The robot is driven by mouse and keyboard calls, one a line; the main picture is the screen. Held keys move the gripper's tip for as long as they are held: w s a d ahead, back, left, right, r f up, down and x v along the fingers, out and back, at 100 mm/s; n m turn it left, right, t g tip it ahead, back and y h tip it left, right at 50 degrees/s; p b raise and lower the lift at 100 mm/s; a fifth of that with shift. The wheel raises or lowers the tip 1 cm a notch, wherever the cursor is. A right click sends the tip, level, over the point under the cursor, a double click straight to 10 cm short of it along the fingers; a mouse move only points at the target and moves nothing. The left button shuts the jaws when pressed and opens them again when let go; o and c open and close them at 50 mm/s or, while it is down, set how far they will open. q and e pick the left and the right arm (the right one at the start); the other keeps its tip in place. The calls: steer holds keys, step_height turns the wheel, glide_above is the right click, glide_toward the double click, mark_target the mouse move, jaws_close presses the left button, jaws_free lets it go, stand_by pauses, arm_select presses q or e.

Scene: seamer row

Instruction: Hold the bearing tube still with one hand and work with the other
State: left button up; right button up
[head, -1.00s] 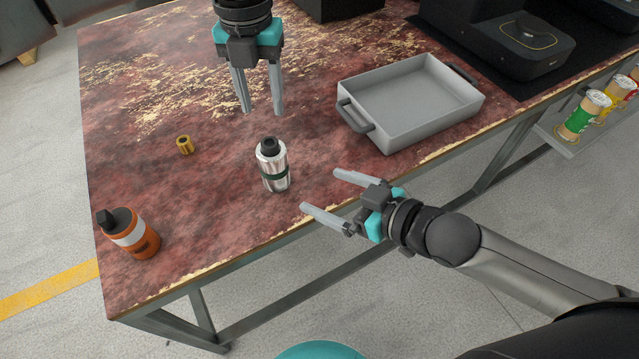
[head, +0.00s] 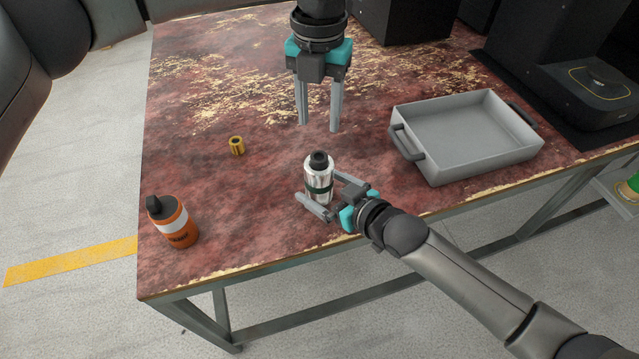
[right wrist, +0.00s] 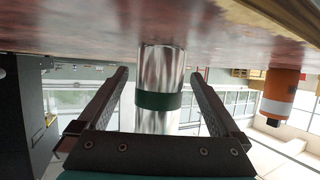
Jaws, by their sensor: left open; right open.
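The bearing tube (head: 318,180), a silver cylinder with a dark green band and a black top, stands upright on the worn red table. In the right wrist view the tube (right wrist: 160,70) shows upside down between the two fingers. My right gripper (head: 320,197) is open, low at the tube, with a finger to either side and no grip on it; whether a finger touches it I cannot tell. My left gripper (head: 319,128) is open and empty, pointing down above the table behind the tube. A small brass ring (head: 236,146) lies on the table to the left.
An orange bottle (head: 174,222) with a white band stands near the table's front left corner; it also shows in the right wrist view (right wrist: 281,90). A grey tray (head: 466,165) with dark handles sits to the right. A black machine (head: 590,95) stands behind it.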

mark_target(319, 156)
steer(key=shift+w+a+f, duration=0.25)
steer(key=shift+w+a, duration=0.2)
steer(key=shift+w, duration=0.05)
steer(key=c, duration=1.5)
arm_select(q)
steer(key=o, duration=0.3)
steer(key=shift+r, duration=0.15)
steer(key=shift+o, duration=0.6)
steer(key=shift+d+r+n, duration=0.1)
steer(key=shift+r+n, duration=0.15)
steer(key=shift+n, duration=0.35)
steer(key=r+n, duration=0.1)
steer(key=n, duration=0.1)
steer(key=r+n, duration=0.1)
steer(key=n, duration=0.1)
steer(key=shift+w, duration=0.1)
step_height(319, 156, down, 12)
steer(key=shift+r, duration=0.25)
